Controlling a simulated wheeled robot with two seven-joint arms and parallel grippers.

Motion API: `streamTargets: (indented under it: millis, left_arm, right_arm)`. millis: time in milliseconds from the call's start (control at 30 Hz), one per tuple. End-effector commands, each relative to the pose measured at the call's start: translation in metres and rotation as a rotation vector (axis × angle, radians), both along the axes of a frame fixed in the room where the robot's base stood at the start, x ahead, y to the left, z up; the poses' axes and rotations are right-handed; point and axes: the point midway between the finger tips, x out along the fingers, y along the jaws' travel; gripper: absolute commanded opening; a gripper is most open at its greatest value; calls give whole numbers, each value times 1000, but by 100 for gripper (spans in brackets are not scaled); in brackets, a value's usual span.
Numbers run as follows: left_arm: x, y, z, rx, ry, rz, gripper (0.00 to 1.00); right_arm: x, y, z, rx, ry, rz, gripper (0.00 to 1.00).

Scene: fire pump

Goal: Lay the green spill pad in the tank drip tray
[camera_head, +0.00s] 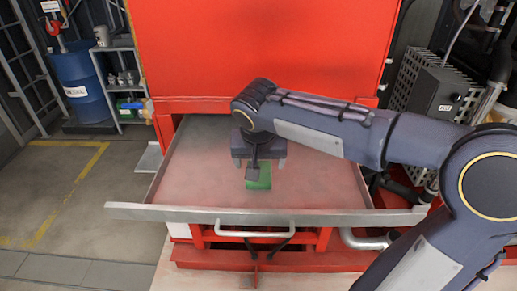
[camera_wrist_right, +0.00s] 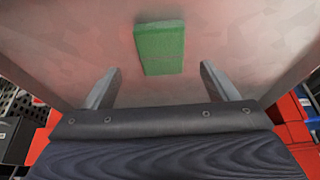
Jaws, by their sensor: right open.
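The green spill pad (camera_head: 258,177) lies flat on the floor of the metal drip tray (camera_head: 320,193), near its middle. It also shows in the right wrist view (camera_wrist_right: 160,48), beyond the fingertips and apart from them. My right gripper (camera_head: 259,160) is over the tray, just above and behind the pad, and partly hides it in the head view. Its two fingers (camera_wrist_right: 160,82) are spread with nothing between them. The tray has a raised rim and a handle (camera_head: 255,233) at its front. My left gripper is not in view.
The red tank (camera_head: 250,50) rises directly behind the tray. A blue drum (camera_head: 82,85) and a shelf (camera_head: 125,85) stand at the back left. A grey vented box (camera_head: 440,85) is at the right. The floor at the left, with yellow lines, is clear.

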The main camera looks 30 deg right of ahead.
Motion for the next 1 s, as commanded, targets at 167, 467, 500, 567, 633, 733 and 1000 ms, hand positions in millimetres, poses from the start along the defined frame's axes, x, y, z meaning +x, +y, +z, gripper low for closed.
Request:
streamTargets:
  millis: [167,467,500,567,633,733,1000]
  left_arm:
    - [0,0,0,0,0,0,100]
    - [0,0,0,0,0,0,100]
    - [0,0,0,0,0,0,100]
    - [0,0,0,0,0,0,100]
    - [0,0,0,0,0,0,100]
    - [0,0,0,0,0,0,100]
    - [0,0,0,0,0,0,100]
  right_arm:
    - [-11,8,35,1,-8,2,80]
    - [-19,12,56,0,-4,3,80]
    - [-19,12,57,0,-4,3,80]
    - [-19,12,57,0,-4,3,80]
    - [-19,12,57,0,-5,2,80]
    - [-18,12,57,-1,-6,2,80]
    - [-18,12,57,-1,-6,2,80]
